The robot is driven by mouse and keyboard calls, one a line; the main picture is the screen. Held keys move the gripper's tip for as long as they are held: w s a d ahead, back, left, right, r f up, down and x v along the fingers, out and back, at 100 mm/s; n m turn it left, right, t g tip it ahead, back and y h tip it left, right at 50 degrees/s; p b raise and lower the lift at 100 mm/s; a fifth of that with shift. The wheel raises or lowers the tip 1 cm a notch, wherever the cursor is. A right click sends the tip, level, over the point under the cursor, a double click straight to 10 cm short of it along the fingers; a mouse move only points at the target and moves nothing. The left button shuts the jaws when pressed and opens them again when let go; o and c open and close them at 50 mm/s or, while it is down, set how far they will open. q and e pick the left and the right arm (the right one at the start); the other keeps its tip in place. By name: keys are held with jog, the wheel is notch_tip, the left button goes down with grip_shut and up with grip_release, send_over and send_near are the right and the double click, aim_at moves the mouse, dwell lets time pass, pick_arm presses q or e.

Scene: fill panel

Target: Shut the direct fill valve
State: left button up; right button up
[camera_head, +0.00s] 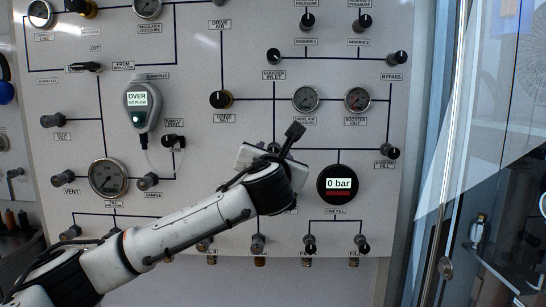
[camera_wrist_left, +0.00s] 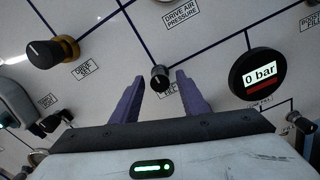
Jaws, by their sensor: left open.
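A small black knob (camera_wrist_left: 160,78) on the white panel shows in the left wrist view. In the head view the left gripper (camera_head: 284,141) is in front of the panel's middle and hides much of this area. My right gripper is not in view.
A round display reading 0 bar (camera_head: 338,184) is right of the gripper. The booster fill knob (camera_head: 390,152) is farther right, and the drive set knob (camera_head: 221,99) is up and left. Gauges (camera_head: 306,98) sit above. Several valves line the panel's bottom.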

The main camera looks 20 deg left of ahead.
pick_arm(q)
jog(key=b+v, duration=0.2)
jog(key=v, duration=0.8)
jog(key=shift+s, duration=0.1)
